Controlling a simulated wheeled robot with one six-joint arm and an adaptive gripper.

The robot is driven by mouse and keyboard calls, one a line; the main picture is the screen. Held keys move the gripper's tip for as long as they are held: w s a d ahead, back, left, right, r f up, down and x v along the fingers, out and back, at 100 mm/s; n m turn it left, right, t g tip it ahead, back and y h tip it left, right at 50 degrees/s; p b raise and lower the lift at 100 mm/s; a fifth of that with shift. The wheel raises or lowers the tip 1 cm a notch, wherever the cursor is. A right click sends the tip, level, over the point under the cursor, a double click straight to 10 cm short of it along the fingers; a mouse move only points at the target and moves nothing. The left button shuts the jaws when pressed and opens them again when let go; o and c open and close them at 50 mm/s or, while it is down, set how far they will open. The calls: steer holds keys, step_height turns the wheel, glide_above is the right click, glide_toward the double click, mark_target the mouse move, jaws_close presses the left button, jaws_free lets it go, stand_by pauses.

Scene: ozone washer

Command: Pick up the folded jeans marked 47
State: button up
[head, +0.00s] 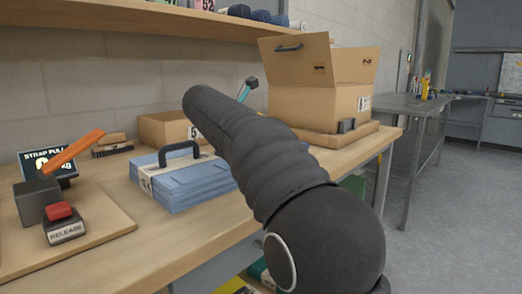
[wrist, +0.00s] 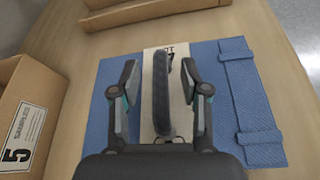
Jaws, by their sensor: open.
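The folded blue jeans (head: 195,185) lie flat on the wooden bench, with a pale paper band and a dark upright handle (head: 181,150). In the wrist view the jeans (wrist: 222,85) lie below my gripper (wrist: 160,75). My gripper is open, one finger on each side of the handle (wrist: 161,105) as seen from above. The band (wrist: 151,62) carries upside-down print, partly covered by the handle; I cannot read the full number. The head view shows no finger touching the handle, and my gripper is mostly hidden there behind my arm.
A small cardboard box marked 5 (head: 168,127) stands behind the jeans. A large open carton (head: 310,95) on a wooden board is farther right. At left is a board with an orange lever (head: 75,150) and a red RELEASE button (head: 60,212). A shelf (head: 200,25) runs above.

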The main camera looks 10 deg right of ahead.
steer(key=shift+w+d+f, duration=0.15)
steer(key=shift+w+d, duration=0.15)
steer(key=shift+d, duration=0.1)
jaws_close()
